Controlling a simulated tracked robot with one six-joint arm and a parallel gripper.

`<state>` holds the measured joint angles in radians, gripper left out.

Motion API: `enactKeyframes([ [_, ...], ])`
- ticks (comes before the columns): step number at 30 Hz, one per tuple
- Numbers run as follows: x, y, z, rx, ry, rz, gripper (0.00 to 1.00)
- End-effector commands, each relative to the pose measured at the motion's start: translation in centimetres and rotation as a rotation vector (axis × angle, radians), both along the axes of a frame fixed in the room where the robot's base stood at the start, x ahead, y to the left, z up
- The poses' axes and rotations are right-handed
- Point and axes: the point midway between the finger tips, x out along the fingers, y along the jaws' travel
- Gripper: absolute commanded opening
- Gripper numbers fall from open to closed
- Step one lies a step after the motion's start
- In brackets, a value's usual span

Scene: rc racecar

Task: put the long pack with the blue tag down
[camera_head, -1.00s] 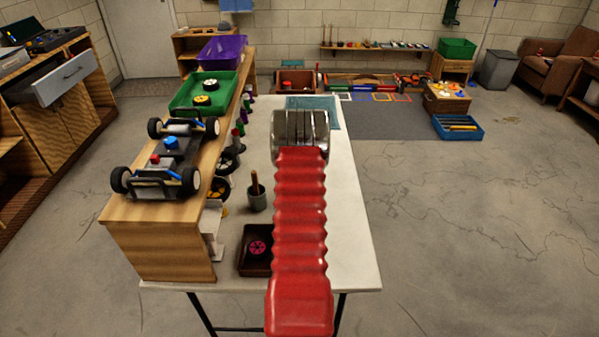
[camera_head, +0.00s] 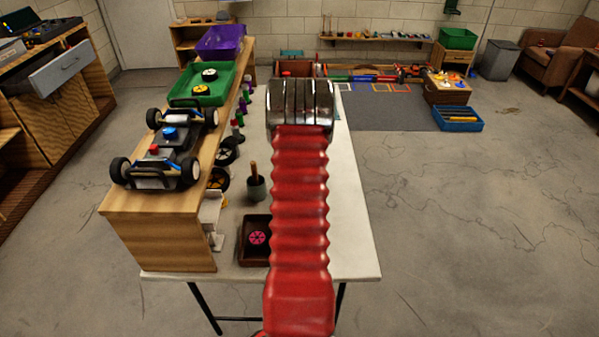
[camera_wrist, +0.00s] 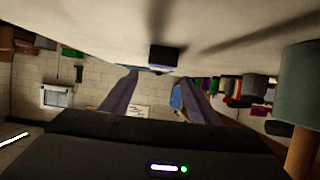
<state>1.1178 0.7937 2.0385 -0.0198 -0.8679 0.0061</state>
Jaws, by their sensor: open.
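In the wrist view, which looks upside down, a small dark block-shaped thing (camera_wrist: 165,55) rests on the pale tabletop, apart from the fingertips. It may be an end of the long pack, but I cannot make out a blue tag on it. My gripper (camera_wrist: 157,78) shows there as two grey-purple fingers spread apart, with nothing visible gripped between them. In the head view, my red arm and metal wrist reach over the white table (camera_head: 355,235) and hide the fingers and whatever lies beyond them.
A wooden shelf (camera_head: 160,240) on the left holds a toy car (camera_head: 168,150) and a green tray (camera_head: 205,92). A grey cup with a brown stick (camera_head: 256,188) and a brown box with a pink wheel (camera_head: 257,238) stand left of my arm. The table's right strip is clear.

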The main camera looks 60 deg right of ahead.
Motion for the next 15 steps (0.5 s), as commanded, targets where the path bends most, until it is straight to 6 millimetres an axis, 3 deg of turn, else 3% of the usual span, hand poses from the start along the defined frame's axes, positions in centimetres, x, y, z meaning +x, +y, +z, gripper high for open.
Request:
enactKeyframes([
  [7, -1.2, 2.4, 1.1, 0.0, 0.0, 0.0, 0.55],
  [15, -1.3, 2.9, 1.3, -0.001, 0.0, 0.001, 0.55],
])
